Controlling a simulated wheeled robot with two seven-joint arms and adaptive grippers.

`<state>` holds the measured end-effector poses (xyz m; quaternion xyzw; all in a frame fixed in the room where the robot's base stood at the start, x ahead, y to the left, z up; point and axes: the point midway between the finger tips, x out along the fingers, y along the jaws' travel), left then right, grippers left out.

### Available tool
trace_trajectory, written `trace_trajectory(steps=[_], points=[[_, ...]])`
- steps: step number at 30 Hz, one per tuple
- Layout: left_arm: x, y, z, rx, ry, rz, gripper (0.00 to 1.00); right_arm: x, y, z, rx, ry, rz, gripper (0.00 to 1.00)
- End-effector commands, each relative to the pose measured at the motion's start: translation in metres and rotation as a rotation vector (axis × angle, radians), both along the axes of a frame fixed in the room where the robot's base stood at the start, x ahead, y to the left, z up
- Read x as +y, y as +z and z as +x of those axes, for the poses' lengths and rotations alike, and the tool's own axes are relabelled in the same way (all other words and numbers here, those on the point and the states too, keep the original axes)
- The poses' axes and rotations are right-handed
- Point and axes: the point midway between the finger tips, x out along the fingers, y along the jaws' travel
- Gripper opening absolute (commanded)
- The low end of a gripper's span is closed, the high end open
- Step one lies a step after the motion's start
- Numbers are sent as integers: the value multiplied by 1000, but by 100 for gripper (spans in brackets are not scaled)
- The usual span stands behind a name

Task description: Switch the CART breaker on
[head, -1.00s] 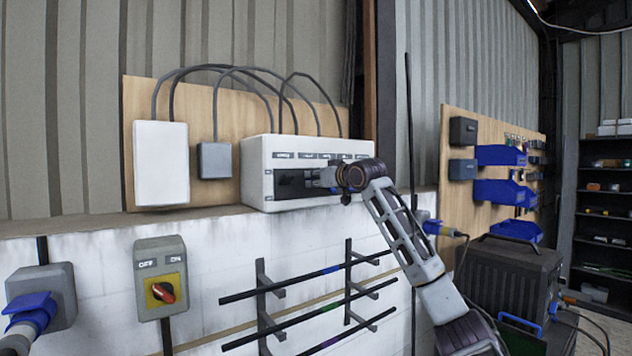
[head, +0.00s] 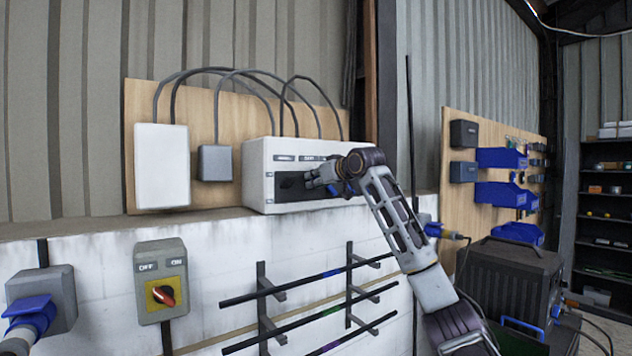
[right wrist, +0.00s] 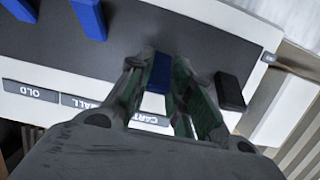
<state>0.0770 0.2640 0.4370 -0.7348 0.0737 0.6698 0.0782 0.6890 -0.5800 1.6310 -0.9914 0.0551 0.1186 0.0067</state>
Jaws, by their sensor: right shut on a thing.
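The white breaker box (head: 257,182) is mounted on a plywood board, with a dark recessed front. My right gripper (head: 312,180) reaches the front of the box from the right. In the right wrist view its fingers (right wrist: 160,78) are shut around a blue breaker lever (right wrist: 158,72), one finger on each side. The CART label (right wrist: 150,118), upside down in this view, is next to that lever and partly hidden by a finger. Other blue levers (right wrist: 88,16) stand to the left, and a dark lever (right wrist: 230,90) stands just right of the fingers. My left gripper is out of view.
A grey OFF/ON rotary switch (head: 161,290) with a red knob is on the white wall below. Rods on a rack (head: 300,305) stick out under the box. A dark machine (head: 508,275) stands at the right.

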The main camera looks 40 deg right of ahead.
Motion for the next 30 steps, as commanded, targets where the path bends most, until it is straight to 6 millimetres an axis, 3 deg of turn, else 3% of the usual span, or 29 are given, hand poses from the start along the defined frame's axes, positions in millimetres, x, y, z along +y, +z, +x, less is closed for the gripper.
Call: trace_trajectory(steps=[1,2,6,20,30], points=[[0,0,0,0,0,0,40,-1,4,-1,-9,-2,-1,0],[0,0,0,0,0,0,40,-1,4,-1,-9,-2,-1,25],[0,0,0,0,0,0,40,-1,3,-1,-6,-1,-1,43],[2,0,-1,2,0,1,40,0,1,-3,-3,0,0,43],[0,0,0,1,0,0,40,3,8,-30,-3,-1,-2,43]])
